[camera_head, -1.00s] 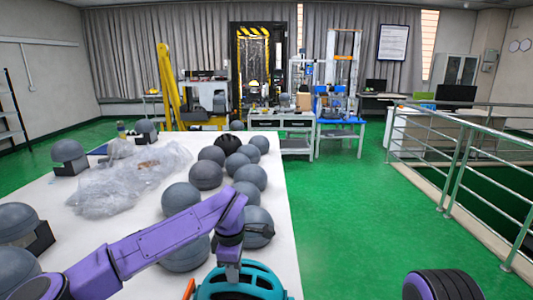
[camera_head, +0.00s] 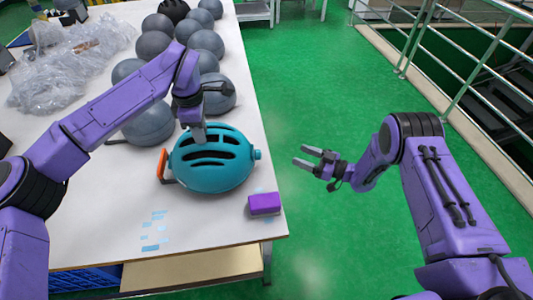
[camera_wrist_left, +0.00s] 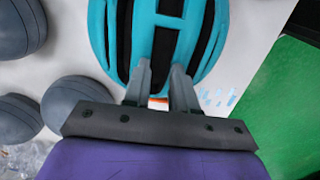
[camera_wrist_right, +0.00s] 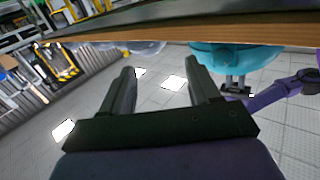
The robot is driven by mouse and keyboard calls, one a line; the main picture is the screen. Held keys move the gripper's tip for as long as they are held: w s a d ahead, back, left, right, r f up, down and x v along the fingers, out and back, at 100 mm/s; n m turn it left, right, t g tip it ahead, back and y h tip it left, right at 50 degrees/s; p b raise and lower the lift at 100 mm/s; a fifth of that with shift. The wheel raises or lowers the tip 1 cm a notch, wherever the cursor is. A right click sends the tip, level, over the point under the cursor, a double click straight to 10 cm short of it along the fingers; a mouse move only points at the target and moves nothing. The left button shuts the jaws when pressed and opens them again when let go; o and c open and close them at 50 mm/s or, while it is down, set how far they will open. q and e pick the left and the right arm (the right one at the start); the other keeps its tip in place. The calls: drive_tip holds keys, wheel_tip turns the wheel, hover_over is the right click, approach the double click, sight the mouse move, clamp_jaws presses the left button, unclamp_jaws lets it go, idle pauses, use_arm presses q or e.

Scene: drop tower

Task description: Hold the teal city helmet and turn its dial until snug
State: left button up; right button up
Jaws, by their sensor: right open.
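The teal city helmet (camera_head: 213,168), with dark vent slots, rests near the right edge of the white table; it also shows in the left wrist view (camera_wrist_left: 207,20). A small teal knob, seemingly the dial (camera_head: 257,155), sticks out of its right side. My left gripper (camera_head: 198,138) reaches down onto the helmet's top; in the left wrist view its fingers are drawn close together around a teal rib, apparently gripping it. My right gripper (camera_head: 306,158) is open and empty over the green floor, right of the dial and apart from it. The right wrist view shows the helmet (camera_wrist_right: 235,55) beyond its fingers.
A purple block (camera_head: 264,204) lies on the table in front of the helmet. An orange piece (camera_head: 162,165) stands at its left side. Several grey domes (camera_head: 150,125) and clear plastic (camera_head: 65,80) fill the table behind. A metal railing (camera_head: 450,45) stands beyond the floor at right.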

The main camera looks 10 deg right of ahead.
sight(258, 155)
wheel_tip(258, 155, up, 5)
drive_tip(key=s+a+n+g+y, duration=0.2)
drive_tip(key=n+g+y, duration=0.2)
drive_tip(key=n+g, duration=0.5)
drive_tip(key=a, duration=1.1)
drive_tip(key=shift+w+a+r, duration=0.1)
drive_tip(key=shift+w+r, duration=0.05)
drive_tip(key=shift+w, duration=0.25)
drive_tip(key=c, duration=1.1)
